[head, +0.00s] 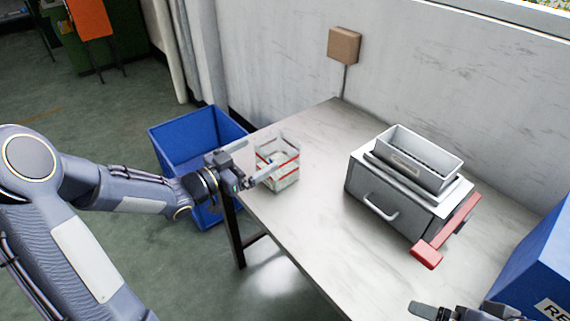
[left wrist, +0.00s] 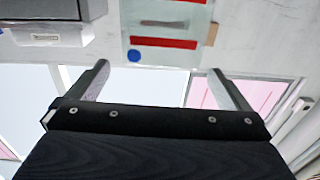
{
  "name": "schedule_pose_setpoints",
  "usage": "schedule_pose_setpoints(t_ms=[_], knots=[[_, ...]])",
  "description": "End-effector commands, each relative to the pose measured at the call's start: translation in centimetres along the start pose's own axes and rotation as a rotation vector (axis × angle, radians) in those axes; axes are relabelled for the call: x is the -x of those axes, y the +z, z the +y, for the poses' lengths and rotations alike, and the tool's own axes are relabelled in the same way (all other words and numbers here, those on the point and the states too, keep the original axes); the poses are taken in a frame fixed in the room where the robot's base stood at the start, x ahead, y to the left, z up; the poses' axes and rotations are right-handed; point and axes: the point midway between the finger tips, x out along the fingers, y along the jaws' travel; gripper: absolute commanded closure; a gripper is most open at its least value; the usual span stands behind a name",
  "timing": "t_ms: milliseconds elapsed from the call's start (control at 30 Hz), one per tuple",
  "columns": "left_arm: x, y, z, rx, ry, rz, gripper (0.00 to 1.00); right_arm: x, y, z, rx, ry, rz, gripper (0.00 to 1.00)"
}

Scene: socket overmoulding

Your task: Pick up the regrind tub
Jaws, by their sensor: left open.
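The regrind tub, a small see-through box with red bands (head: 287,176), stands upright near the left edge of the grey table, with some small bits inside. In the left wrist view the tub's red-banded wall (left wrist: 165,43) lies beyond the fingertips, roughly centred between them. My left gripper (head: 262,166) is open and empty at the tub's left side, its fingers partly overlapping the tub in the head view. The left wrist view shows both fingers (left wrist: 163,75) spread apart. I cannot tell whether a finger touches the tub. My right gripper (head: 432,311) is partly cut off at the bottom right.
A blue bin (head: 187,143) stands on the floor left of the table. A grey machine box with a white tray (head: 420,155) on top and a red handle (head: 427,256) stands right of centre. A blue box (head: 535,262) is at the right. The table's middle (head: 310,225) is clear.

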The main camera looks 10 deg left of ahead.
Motion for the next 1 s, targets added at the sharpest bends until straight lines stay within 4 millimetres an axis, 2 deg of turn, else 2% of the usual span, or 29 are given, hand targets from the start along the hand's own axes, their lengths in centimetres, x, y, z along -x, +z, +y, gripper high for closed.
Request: schedule_pose_setpoints(t_ms=[267,633,933,1000], knots=[[-2.3,0.1,0.1,0.003,0.007,0.006,0.0,-0.2,0.1,0.1,0.0,0.0,0.0,0.0],[-7.3,0.4,-0.1,0.002,0.006,0.006,0.0,-0.5,0.3,0.2,0.0,0.0,0.0,0.0],[-7.8,0.4,-0.1,0.002,0.005,0.004,0.0,-0.5,0.2,0.2,0.0,0.0,0.0,0.0],[-7.8,0.4,-0.1,0.002,0.005,0.004,0.07,-0.5,0.2,0.2,0.0,0.0,0.0,0.0]])
